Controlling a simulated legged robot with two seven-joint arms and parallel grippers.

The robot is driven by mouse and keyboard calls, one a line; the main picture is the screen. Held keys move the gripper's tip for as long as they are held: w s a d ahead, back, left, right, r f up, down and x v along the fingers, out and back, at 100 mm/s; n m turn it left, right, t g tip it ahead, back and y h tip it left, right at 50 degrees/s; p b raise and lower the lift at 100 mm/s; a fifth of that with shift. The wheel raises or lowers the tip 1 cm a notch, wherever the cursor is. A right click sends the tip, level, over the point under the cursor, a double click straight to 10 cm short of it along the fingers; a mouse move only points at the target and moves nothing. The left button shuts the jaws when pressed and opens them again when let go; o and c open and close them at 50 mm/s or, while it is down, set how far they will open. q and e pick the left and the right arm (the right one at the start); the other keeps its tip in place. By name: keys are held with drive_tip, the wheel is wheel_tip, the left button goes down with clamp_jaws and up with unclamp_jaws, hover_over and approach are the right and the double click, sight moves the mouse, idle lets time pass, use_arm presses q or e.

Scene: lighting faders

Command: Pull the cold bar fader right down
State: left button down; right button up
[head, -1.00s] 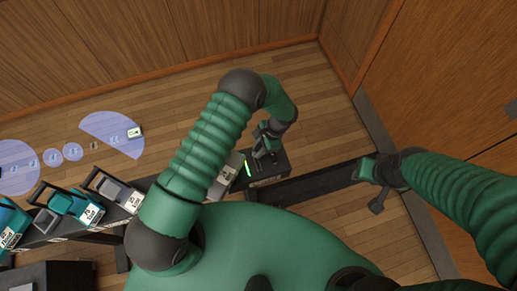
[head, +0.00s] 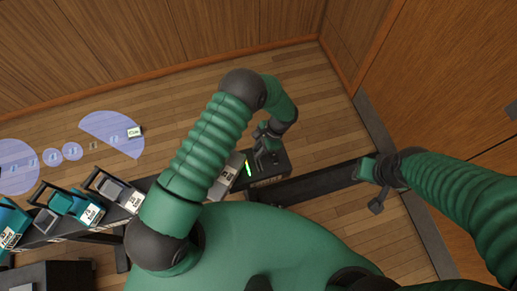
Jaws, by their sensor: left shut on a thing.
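A small black fader console (head: 278,168) sits on the dark bench near the middle of the head view. A lit green-yellow strip (head: 249,169) runs along its left side. My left gripper (head: 260,148) reaches down over the console's far part and is shut on a fader there. The fader's knob is mostly hidden by the fingers, and its label is too small to read. My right gripper (head: 371,187) is open and empty, to the right of the console and apart from it.
Several grey and teal lamp units, one a teal lamp (head: 91,212), stand along the bench to the left. Pale blue discs (head: 117,132) and small tags lie beyond them on the wooden floor. A wooden wall (head: 180,40) closes the far side.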

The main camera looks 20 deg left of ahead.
sight(259, 172)
use_arm(q)
drive_tip(key=shift+s+a, duration=0.2)
drive_tip(key=s+d, duration=0.1)
drive_tip(key=s, duration=0.1)
drive_tip(key=s+d, duration=0.1)
drive_tip(key=s, duration=0.1)
drive_tip(key=s+d, duration=0.1)
drive_tip(key=d, duration=0.1)
drive_tip(key=shift+s+p, duration=0.4)
drive_tip(key=shift+s+d, duration=0.1)
drive_tip(key=shift+s, duration=0.05)
drive_tip(key=shift+f, duration=0.1)
drive_tip(key=c, duration=1.5)
unclamp_jaws()
drive_tip(key=shift+o, duration=1.3)
